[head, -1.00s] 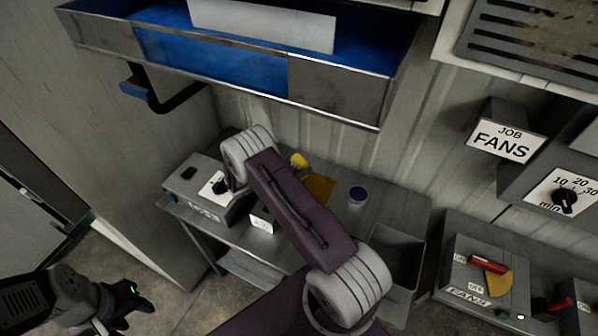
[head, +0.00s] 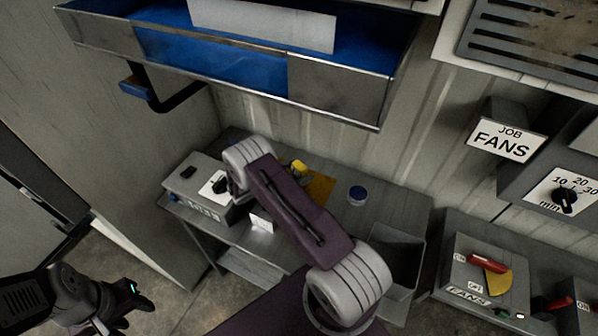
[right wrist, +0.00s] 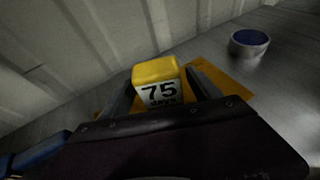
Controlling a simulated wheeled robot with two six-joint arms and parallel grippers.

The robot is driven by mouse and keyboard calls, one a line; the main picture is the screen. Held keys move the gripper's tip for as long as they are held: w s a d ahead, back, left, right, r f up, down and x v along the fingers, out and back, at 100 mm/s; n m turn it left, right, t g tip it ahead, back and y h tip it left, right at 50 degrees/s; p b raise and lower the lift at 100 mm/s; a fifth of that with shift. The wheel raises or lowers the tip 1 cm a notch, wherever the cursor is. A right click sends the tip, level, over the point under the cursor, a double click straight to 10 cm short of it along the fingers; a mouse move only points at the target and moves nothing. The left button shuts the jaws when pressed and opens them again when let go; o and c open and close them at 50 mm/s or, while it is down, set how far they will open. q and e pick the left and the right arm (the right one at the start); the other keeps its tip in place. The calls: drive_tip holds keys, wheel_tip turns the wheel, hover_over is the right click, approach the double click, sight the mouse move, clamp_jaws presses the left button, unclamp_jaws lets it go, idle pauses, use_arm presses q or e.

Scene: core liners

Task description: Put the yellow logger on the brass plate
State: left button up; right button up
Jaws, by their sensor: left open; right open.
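The yellow logger (head: 299,168), a small block with a white label reading 75 days, shows beyond my right forearm in the head view. In the right wrist view the logger (right wrist: 156,78) stands between the two fingers of my open right gripper (right wrist: 160,92). The brass plate (head: 321,187) lies flat on the bench; it also shows behind and right of the logger in the right wrist view (right wrist: 228,82). The logger's base is hidden, so I cannot tell whether it rests on the plate. My left gripper (head: 122,304) is open and empty, low at the left, away from the bench.
A round blue-topped tin (head: 357,195) stands right of the plate. A grey box (head: 205,190) with a black knob is at the bench's left, a grey bin (head: 398,257) at its right. A blue tray (head: 215,60) hangs above. A fans switch panel (head: 478,275) is further right.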

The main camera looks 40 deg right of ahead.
drive_tip(key=b+v, duration=0.2)
drive_tip(key=v, duration=0.9)
drive_tip(key=shift+a+r, duration=0.3)
drive_tip(key=shift+a, duration=0.15)
